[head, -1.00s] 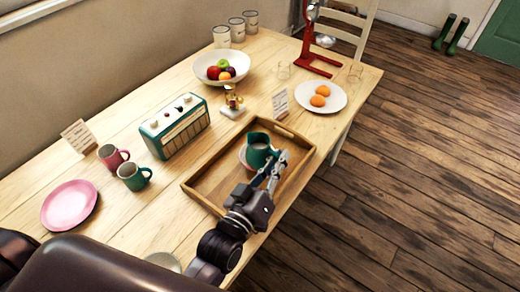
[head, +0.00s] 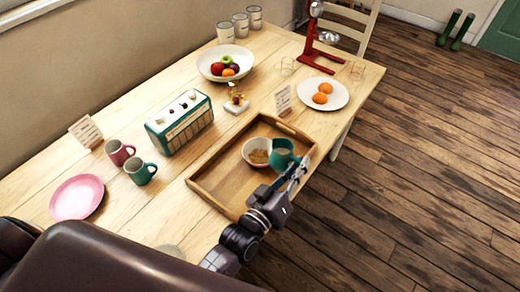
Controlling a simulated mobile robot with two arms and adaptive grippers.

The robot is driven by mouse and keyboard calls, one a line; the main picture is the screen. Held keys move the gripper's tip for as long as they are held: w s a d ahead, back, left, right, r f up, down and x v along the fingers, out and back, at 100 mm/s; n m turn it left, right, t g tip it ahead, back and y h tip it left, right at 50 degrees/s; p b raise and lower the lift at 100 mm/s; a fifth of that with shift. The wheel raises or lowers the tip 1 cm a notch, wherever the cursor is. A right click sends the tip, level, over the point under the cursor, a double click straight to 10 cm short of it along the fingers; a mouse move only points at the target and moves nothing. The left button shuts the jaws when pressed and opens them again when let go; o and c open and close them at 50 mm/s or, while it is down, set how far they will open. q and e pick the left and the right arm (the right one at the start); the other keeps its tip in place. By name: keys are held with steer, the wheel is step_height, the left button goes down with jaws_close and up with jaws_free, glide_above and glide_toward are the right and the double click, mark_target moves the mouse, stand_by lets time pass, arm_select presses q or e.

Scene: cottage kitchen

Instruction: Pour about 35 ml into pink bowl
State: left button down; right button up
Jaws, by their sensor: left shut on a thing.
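The bowl (head: 256,146) is pale, slightly pinkish, and stands in the wooden tray with something light brown inside. A teal jug (head: 283,160) with a pale inside is just right of the bowl and looks roughly upright. My left gripper (head: 298,168) is shut on the jug at its right, near side. The jug overlaps the bowl's right edge in the picture; I cannot tell if they touch, or if the jug's base rests on the tray. No stream of liquid shows. My right gripper is not in view.
The wooden tray (head: 215,193) has raised sides. A small card (head: 283,101) stands behind the tray.

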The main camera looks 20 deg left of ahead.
mark_target(293, 156)
arm_select(q)
steer(key=shift+w+a+r+n+p, duration=0.15)
steer(key=shift+a+r+n+p, duration=0.15)
steer(key=shift+r, duration=0.15)
steer(key=shift+w+a+r+n+p, duration=0.2)
steer(key=shift+r+n, duration=0.1)
steer(key=shift+r, duration=0.1)
steer(key=r+n+p, duration=0.1)
steer(key=a+r+p, duration=0.1)
steer(key=shift+w+a+r+n+g, duration=0.2)
steer(key=shift+w+r+n+g, duration=0.1)
steer(key=shift+w+n, duration=0.1)
steer(key=shift+w+a+r+n, duration=0.1)
steer(key=shift+a+r+n, duration=0.05)
steer(key=shift+a+n, duration=0.15)
steer(key=shift+w+a+n, duration=0.15)
steer(key=shift+a+n, duration=0.05)
steer(key=shift+n, duration=0.1)
steer(key=a+n, duration=0.1)
steer(key=w+a+n, duration=0.1)
steer(key=w+a+r+n+g, duration=0.1)
steer(key=n, duration=0.1)
steer(key=shift+w+a, duration=0.1)
steer(key=shift+a, duration=0.3)
steer(key=shift+w+a+f+n+g+h+b, duration=0.15)
steer(key=shift+a+n+g+h+b, duration=0.25)
steer(key=shift+n, duration=0.4)
steer(key=shift+s+d, duration=0.35)
steer(key=shift+s, duration=0.05)
